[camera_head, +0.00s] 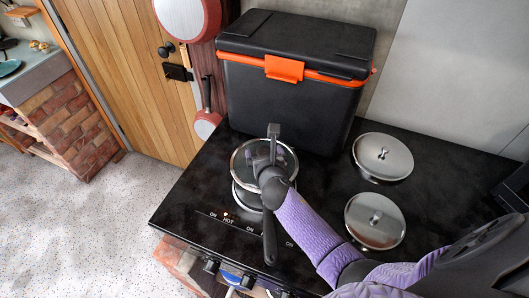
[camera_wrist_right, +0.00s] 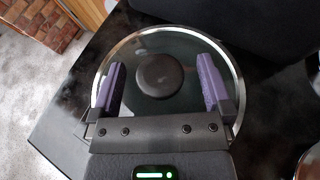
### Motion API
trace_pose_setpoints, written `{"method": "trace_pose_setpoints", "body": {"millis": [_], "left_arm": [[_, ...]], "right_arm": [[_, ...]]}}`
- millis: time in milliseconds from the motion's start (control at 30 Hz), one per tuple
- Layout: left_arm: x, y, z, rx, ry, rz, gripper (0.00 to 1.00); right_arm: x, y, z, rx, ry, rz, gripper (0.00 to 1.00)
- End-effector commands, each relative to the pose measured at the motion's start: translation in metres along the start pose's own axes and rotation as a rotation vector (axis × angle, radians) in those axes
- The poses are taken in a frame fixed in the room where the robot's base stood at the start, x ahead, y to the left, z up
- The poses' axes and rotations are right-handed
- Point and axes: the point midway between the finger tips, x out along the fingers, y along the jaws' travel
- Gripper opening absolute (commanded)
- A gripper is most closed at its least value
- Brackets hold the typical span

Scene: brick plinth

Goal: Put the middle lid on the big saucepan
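A round glass lid with a steel rim (camera_head: 236,163) is over a steel saucepan (camera_head: 246,197) with a long black handle (camera_head: 270,240) pointing to the front of the hob. I cannot tell if the lid touches the pan. My right gripper (camera_head: 271,153) is above this lid. In the right wrist view the glass lid (camera_wrist_right: 192,42) has a round black knob (camera_wrist_right: 155,75) between my right gripper's open purple fingers (camera_wrist_right: 160,85), with gaps on both sides. Two steel lids with knobs are at the right, one farther back (camera_head: 395,158) and one nearer (camera_head: 383,232). My left gripper is not in view.
A large black box with an orange latch (camera_head: 285,68) stands close behind the saucepan. The black hob (camera_head: 195,185) has clear room at the left, with knobs (camera_head: 212,266) along its front edge. Red pans (camera_head: 206,124) hang on the wall.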

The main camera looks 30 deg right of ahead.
Motion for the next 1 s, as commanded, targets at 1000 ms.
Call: {"method": "trace_pose_setpoints", "body": {"millis": [1000], "left_arm": [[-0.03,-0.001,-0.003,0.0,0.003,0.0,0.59]], "right_arm": [[-0.099,0.0,0.0,0.0,0.0,0.0,1.0]]}}
